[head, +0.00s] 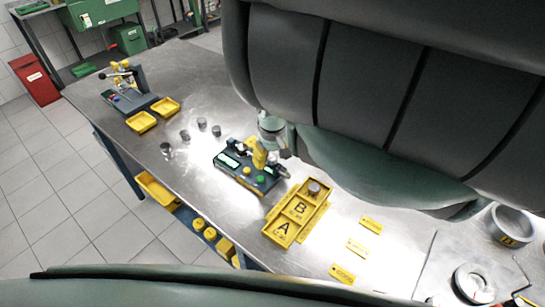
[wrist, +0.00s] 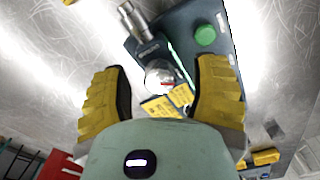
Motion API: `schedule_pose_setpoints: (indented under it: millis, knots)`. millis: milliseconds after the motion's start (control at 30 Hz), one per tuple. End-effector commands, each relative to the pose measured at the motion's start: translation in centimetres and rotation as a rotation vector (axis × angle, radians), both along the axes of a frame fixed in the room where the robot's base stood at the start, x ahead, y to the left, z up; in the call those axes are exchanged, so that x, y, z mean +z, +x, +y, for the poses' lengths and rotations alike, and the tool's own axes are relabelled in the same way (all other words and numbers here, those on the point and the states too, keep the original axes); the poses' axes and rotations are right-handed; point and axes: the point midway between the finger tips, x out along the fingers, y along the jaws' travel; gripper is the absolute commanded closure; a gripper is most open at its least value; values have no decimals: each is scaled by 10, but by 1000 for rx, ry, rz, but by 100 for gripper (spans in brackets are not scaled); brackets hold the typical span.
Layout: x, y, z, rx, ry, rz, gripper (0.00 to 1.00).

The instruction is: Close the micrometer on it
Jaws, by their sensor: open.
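The micrometer stand (head: 232,166) is a dark base with a lit green display strip and a green button, on the metal table in the head view. My gripper (head: 262,158) is over the stand. In the wrist view my gripper (wrist: 160,90) has its yellow fingers spread wide, either side of the silver part. I cannot tell whether a workpiece sits between the micrometer faces.
A yellow tray (head: 283,229) marked A and B stands right of the stand, with a grey cylinder (head: 313,187) at its far end. Several grey cylinders (head: 184,135) stand to the left. Yellow tags (head: 358,248) and metal rings (head: 474,283) lie at the right.

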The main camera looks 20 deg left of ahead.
Motion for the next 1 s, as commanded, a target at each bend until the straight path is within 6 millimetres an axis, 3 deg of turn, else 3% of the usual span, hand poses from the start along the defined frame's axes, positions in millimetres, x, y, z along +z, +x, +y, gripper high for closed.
schedule_pose_setpoints:
  millis: [200,800,1000]
  knots:
    - [0,0,0,0,0,0,36]
    - [0,0,0,-1,0,0,98]
    - [0,0,0,1,0,0,100]
